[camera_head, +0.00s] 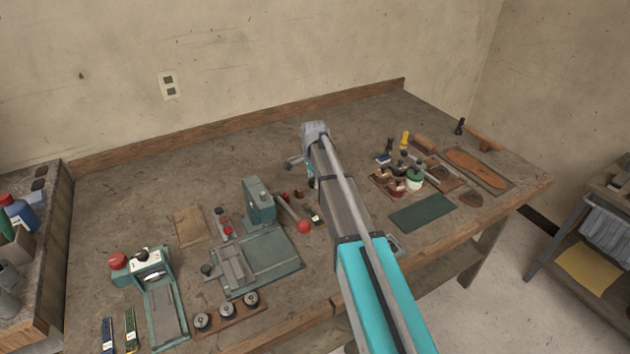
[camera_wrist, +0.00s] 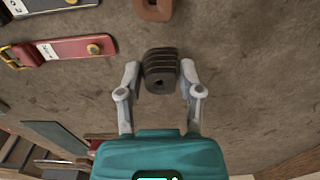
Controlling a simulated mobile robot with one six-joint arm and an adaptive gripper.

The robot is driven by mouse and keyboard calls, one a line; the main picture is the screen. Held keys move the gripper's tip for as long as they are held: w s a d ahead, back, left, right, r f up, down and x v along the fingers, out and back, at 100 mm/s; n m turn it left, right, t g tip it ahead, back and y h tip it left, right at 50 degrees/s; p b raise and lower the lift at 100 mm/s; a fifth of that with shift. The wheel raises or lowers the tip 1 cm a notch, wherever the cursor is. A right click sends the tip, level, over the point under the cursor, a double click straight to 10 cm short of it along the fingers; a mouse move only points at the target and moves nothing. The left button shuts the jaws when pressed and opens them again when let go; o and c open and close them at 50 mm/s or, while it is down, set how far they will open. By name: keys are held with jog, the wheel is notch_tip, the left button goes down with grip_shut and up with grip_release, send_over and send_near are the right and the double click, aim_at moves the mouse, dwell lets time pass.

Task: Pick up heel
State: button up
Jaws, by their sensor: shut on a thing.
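The heel (camera_wrist: 161,66) is a dark, stacked, ridged block with a small hole in its near face, seen in the wrist view. My gripper (camera_wrist: 160,78) is shut on it, with one grey finger at its left side and one at its right. I cannot tell whether the heel touches the bench top or is held just above it.
A brown block (camera_wrist: 153,9) and a red strap with a buckle (camera_wrist: 62,49) lie near the heel. A green machine (camera_head: 258,203) stands left of my arm. Jars and tools crowd a tray right of it, near a dark green mat (camera_head: 422,212). The bench's back is clear.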

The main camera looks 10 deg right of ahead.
jog(key=s+r+p, duration=1)
jog(key=s+r, duration=0.1)
jog(key=s, duration=0.3)
jog(key=shift+d, duration=0.15)
dwell(0.8)
